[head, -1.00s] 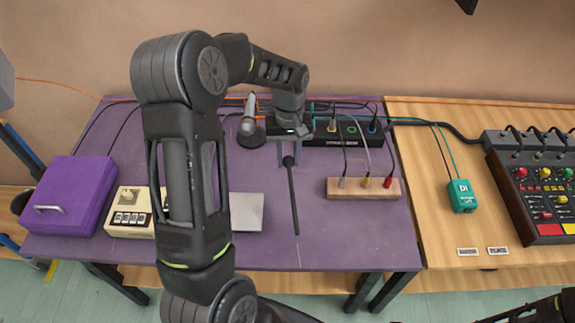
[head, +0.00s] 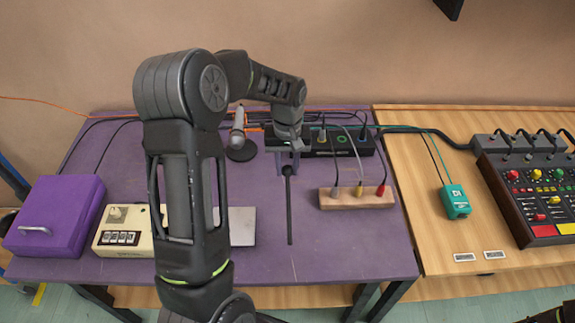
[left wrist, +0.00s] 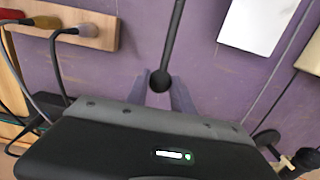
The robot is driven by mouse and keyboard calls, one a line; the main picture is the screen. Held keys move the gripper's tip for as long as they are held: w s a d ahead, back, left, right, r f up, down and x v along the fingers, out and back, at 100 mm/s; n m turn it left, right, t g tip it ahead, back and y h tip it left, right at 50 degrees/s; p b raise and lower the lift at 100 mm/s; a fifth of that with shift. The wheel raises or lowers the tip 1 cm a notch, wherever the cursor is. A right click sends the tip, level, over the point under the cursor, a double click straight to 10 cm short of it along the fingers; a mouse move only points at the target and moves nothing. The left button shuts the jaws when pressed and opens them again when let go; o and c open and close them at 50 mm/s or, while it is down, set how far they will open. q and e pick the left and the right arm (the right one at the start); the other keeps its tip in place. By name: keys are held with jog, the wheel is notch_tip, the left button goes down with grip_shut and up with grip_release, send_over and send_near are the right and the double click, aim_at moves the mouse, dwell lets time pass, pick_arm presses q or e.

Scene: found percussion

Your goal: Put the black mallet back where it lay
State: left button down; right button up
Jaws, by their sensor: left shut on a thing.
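The black mallet has a round dark head (head: 287,170) and a long thin shaft (head: 290,215) that points toward the near edge of the purple table (head: 335,245). My left gripper (head: 287,163) is shut on the mallet at its head end. In the left wrist view, the mallet's round head (left wrist: 160,81) sits between the tips of my left gripper (left wrist: 166,92), its shaft running away to the top. I cannot tell whether the shaft touches the table.
A wooden block with plugs (head: 350,200) lies right of the mallet, a grey flat plate (head: 243,226) left. Behind are a black socket box (head: 335,150) and a microphone stand (head: 241,150). A beige device (head: 120,240) and purple box (head: 55,215) stand left. Table around the shaft is clear.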

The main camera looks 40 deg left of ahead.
pick_arm(q)
jog(key=shift+f+b, duration=2.65)
jog(key=shift+f, duration=1.25)
jog(key=shift+f, duration=0.1)
jog(key=c, duration=1)
grip_release()
notch_tip(320, 180, up, 8)
jog(key=shift+f+b, duration=0.1)
jog(key=shift+b, duration=0.4)
jog(key=shift+w, duration=0.1)
